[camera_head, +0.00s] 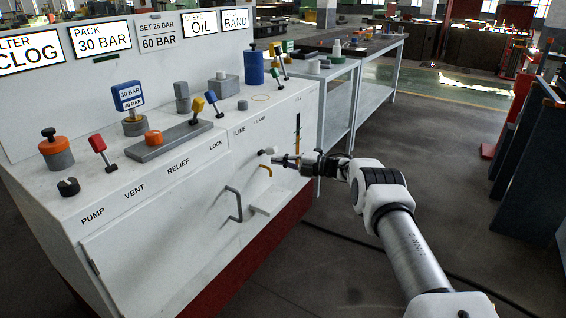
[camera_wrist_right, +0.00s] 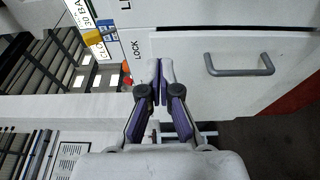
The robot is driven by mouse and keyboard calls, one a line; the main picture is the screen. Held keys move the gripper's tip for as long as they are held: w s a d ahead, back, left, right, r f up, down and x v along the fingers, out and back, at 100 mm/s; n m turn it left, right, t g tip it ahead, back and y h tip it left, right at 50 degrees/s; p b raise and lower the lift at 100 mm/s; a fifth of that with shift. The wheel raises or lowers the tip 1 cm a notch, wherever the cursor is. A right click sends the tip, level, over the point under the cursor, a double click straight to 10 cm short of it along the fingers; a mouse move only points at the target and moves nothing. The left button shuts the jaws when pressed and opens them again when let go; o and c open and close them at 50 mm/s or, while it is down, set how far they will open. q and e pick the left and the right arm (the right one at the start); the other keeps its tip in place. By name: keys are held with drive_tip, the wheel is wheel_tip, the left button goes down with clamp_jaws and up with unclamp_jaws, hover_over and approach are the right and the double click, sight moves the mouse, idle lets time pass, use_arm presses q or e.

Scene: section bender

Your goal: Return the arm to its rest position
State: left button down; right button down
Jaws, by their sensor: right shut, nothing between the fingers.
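My right arm (camera_head: 400,235) reaches in from the lower right of the head view. My left gripper is not in view.
The white cabinet (camera_head: 170,225) carries levers, knobs and label plates on its sloped top. A grey handle (camera_head: 233,205) sticks out of its front and also shows in the wrist view (camera_wrist_right: 239,70). Benches (camera_head: 375,90) stand behind. The floor (camera_head: 340,265) is open except for a cable.

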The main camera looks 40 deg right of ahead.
drive_tip(key=shift+w+d, duration=0.1)
drive_tip(key=shift+d, duration=0.45)
